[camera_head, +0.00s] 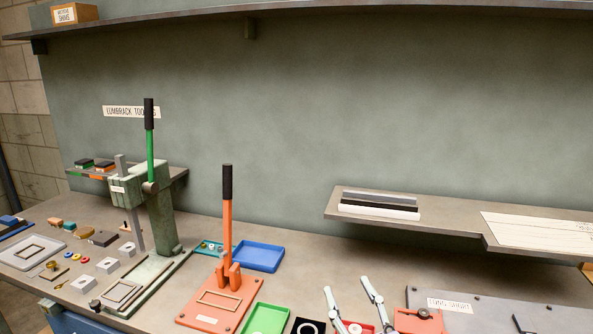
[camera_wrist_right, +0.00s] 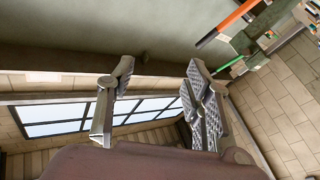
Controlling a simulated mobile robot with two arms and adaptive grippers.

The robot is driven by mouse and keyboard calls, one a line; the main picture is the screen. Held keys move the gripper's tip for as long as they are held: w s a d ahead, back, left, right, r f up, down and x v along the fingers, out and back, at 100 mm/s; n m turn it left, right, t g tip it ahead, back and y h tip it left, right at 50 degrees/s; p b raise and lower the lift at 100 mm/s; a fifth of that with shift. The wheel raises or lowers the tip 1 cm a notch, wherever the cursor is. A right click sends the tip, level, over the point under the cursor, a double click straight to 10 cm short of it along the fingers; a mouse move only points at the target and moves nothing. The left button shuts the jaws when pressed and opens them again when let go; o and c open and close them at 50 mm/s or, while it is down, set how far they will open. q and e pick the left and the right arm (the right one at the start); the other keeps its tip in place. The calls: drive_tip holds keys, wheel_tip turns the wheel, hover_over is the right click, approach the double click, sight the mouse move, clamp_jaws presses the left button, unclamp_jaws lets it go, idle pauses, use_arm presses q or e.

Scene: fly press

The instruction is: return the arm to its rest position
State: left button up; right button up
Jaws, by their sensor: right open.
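My right gripper (camera_head: 347,288) shows at the bottom of the head view, right of centre, with its two fingers pointing up and spread apart. It is open and empty. In the right wrist view its ridged fingers (camera_wrist_right: 160,72) stand apart with nothing between them. The rest of my right arm is cut off by the lower edge of the head view. My left gripper is in neither view.
A green press (camera_head: 162,205) and an orange press (camera_head: 228,270) with upright levers stand left of the gripper. A blue tray (camera_head: 259,256) and green tray (camera_head: 264,320) lie nearby. A shelf (camera_head: 440,222) juts out at right.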

drive_tip(key=s+d+f+m+g+h, duration=0.2)
drive_tip(key=d+f, duration=0.1)
drive_tip(key=f, duration=0.3)
drive_tip(key=s+d+f+m+g+h, duration=0.2)
drive_tip(key=d+f+g+h, duration=0.15)
drive_tip(key=f, duration=0.25)
drive_tip(key=s+d+f+g, duration=0.2)
drive_tip(key=s+f+g, duration=0.3)
drive_tip(key=s+f, duration=0.5)
drive_tip(key=s+d+f+g, duration=0.2)
drive_tip(key=s+f+g, duration=0.5)
drive_tip(key=s, duration=0.5)
wheel_tip(320, 180, down, 27)
drive_tip(key=s, duration=0.3)
drive_tip(key=s+d+f+g, duration=0.1)
drive_tip(key=s+d+f, duration=0.2)
drive_tip(key=s+f, duration=1.1)
drive_tip(key=shift+s+f, duration=0.3)
drive_tip(key=shift+f, duration=0.05)
